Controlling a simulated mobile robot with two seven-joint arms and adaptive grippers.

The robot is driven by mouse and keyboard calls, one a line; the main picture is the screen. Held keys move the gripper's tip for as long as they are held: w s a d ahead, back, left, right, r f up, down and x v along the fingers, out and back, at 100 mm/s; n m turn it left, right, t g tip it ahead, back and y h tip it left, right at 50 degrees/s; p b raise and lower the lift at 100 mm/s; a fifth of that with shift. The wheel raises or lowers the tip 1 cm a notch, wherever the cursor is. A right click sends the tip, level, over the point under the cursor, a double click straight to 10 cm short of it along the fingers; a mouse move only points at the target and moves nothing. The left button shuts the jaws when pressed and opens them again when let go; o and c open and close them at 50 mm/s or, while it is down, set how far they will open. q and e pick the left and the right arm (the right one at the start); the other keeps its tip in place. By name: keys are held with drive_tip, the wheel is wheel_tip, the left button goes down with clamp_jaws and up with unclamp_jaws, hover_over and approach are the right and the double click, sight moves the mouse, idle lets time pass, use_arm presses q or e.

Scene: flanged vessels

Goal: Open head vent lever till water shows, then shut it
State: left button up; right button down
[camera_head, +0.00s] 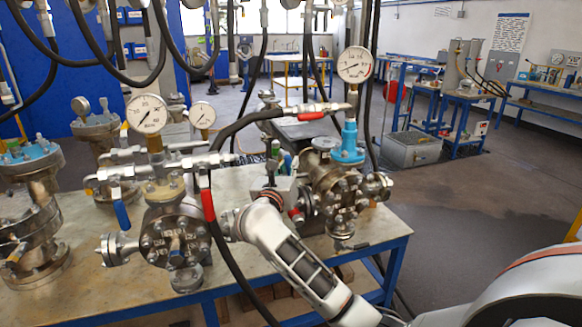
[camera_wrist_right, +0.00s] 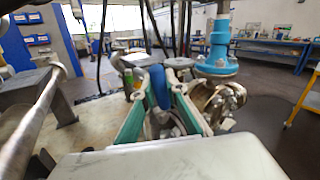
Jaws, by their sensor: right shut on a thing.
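My right gripper (camera_head: 280,157) reaches the near flanged vessel (camera_head: 337,190) at the right of the bench. In the right wrist view its green-padded fingers (camera_wrist_right: 160,92) are closed around an upright blue handle (camera_wrist_right: 157,82); I take it to be the vent lever. In the head view the gripper hides that handle. A blue fitting (camera_head: 347,143) stands on top of this vessel under a round gauge (camera_head: 354,65); the fitting also shows in the wrist view (camera_wrist_right: 219,45). I see no water coming out. My left gripper is not in view.
A second flanged vessel (camera_head: 173,235) stands left, with red (camera_head: 208,205) and blue (camera_head: 122,215) lever handles and gauges. Black hoses hang over the bench (camera_head: 75,285). A red-handled valve (camera_head: 311,116) sits on a hose above my gripper. Open floor lies right of the bench.

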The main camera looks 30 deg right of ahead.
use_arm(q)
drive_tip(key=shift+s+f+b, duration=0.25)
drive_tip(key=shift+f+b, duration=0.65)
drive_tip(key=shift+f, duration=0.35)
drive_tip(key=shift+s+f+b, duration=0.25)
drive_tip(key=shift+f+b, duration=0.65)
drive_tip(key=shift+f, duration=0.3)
use_arm(e)
drive_tip(key=a+f+n+t+y, duration=0.3)
drive_tip(key=n+t, duration=0.2)
drive_tip(key=n, duration=0.6)
drive_tip(key=w+a+f+n+t+y, duration=0.1)
drive_tip(key=a+f+n+t+y, duration=0.1)
drive_tip(key=n+t, duration=0.4)
drive_tip(key=shift+w+a+f+n+y, duration=0.3)
drive_tip(key=shift+f+n+y, duration=0.65)
drive_tip(key=shift+n, duration=1.55)
drive_tip(key=shift+s+a+f, duration=0.1)
drive_tip(key=shift+a+f, duration=0.05)
drive_tip(key=shift+f, duration=0.1)
drive_tip(key=c, duration=2)
unclamp_jaws()
drive_tip(key=v, duration=1.2)
